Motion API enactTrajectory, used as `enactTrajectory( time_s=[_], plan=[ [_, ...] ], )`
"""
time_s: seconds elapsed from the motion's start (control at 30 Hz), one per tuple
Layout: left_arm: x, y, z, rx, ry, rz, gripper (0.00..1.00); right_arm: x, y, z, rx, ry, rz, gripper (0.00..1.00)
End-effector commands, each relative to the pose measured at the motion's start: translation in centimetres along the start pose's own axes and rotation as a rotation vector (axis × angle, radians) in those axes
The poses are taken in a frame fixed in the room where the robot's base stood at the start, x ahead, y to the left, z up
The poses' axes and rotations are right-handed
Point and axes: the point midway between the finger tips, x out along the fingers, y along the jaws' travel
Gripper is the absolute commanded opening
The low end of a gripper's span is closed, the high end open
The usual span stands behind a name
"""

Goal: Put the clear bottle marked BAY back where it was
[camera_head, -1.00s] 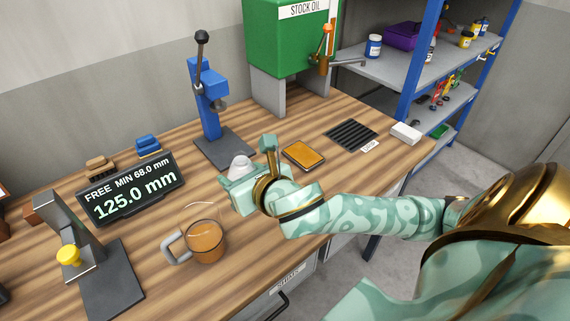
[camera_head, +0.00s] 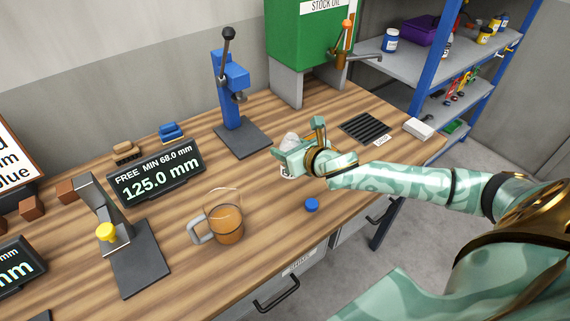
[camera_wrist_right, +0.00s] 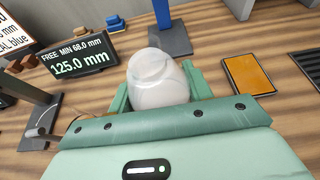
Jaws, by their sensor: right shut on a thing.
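A clear, whitish bottle (camera_head: 290,139) is in my right gripper (camera_head: 291,157), above the right part of the wooden bench. Its top shows above the fingers, and a small pale part shows below them. In the right wrist view the bottle (camera_wrist_right: 158,80) stands between the two green fingers of the gripper (camera_wrist_right: 160,92), which are shut on it. No BAY marking is readable, and I cannot tell whether its base touches the bench. My left gripper is not in view.
A glass mug of amber liquid (camera_head: 228,232) and a blue cap (camera_head: 312,204) are in front. A blue press (camera_head: 231,85) stands behind, and a black grille (camera_head: 365,128) lies right. An orange pad (camera_wrist_right: 248,74) lies beside the bottle in the wrist view.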

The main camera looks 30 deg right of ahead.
Motion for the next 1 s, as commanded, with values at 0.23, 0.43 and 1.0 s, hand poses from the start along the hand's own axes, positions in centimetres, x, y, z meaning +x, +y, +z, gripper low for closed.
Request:
enactTrajectory(
  time_s=[0.23,0.43,1.0],
  plan=[
    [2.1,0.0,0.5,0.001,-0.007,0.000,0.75,5.0,-1.7,-3.1,0.002,0.000,-0.001,0.23],
    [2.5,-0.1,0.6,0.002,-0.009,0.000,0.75,6.3,-2.1,-3.8,0.000,-0.001,-0.001,0.23],
    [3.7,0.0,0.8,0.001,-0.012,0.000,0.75,7.7,-2.2,-7.0,0.000,0.001,0.000,0.23]
  ],
)
